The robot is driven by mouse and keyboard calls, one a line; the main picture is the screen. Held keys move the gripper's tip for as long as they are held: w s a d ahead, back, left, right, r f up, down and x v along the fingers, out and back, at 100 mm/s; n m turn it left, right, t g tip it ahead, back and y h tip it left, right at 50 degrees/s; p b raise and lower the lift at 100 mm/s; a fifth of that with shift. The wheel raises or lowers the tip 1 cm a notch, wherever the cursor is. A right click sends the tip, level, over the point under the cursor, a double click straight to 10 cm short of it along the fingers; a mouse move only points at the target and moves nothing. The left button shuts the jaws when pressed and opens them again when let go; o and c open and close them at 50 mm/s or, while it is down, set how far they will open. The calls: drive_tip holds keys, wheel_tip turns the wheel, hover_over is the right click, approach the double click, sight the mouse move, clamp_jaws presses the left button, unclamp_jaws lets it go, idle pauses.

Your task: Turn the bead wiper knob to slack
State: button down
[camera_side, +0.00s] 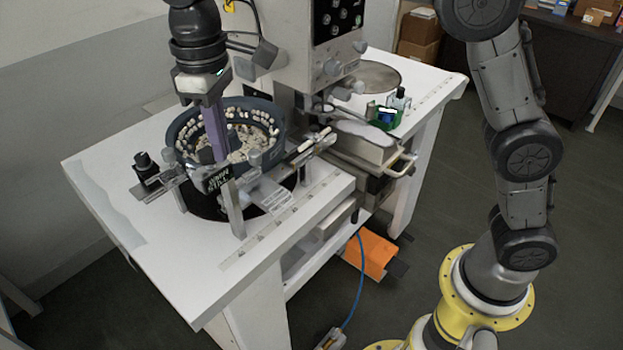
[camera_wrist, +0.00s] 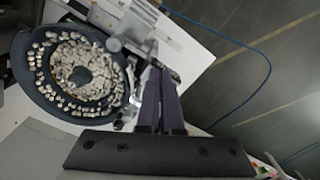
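The bead feeder is a dark round bowl (camera_side: 182,128) full of pale beads; it also shows at left in the wrist view (camera_wrist: 30,85). Grey metal brackets and small knobs (camera_side: 253,158) sit along its near rim. I cannot tell for sure which one is the wiper knob. My gripper (camera_side: 218,158) points down at the bowl's near side, its purple fingers overlapping the rim in the side view. In the wrist view its fingers (camera_wrist: 160,72) lie close together, with nothing visible between them. Their tips end near the bracket, and contact there is unclear.
A black knob on a block (camera_side: 146,166) stands at the bowl's left. The tall grey machine head (camera_side: 318,60) rises behind it. A green tray (camera_side: 383,116) and a drawer unit (camera_side: 365,150) are at right. The white table's front left (camera_side: 190,285) is clear.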

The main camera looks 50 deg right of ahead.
drive_tip(key=shift+w+d, duration=0.25)
drive_tip(key=shift+w, duration=0.1)
idle(0.3)
drive_tip(key=shift+d, duration=0.1)
drive_tip(key=shift+s+d+r, duration=0.1)
drive_tip(key=shift+s+d, duration=0.15)
wheel_tip(320, 180, up, 6)
drive_tip(key=shift+f, duration=0.1)
idle(0.5)
drive_tip(key=shift+s+a, duration=0.1)
wheel_tip(320, 180, down, 6)
drive_tip(key=s+a, duration=0.1)
drive_tip(key=shift+a, duration=0.35)
idle(0.5)
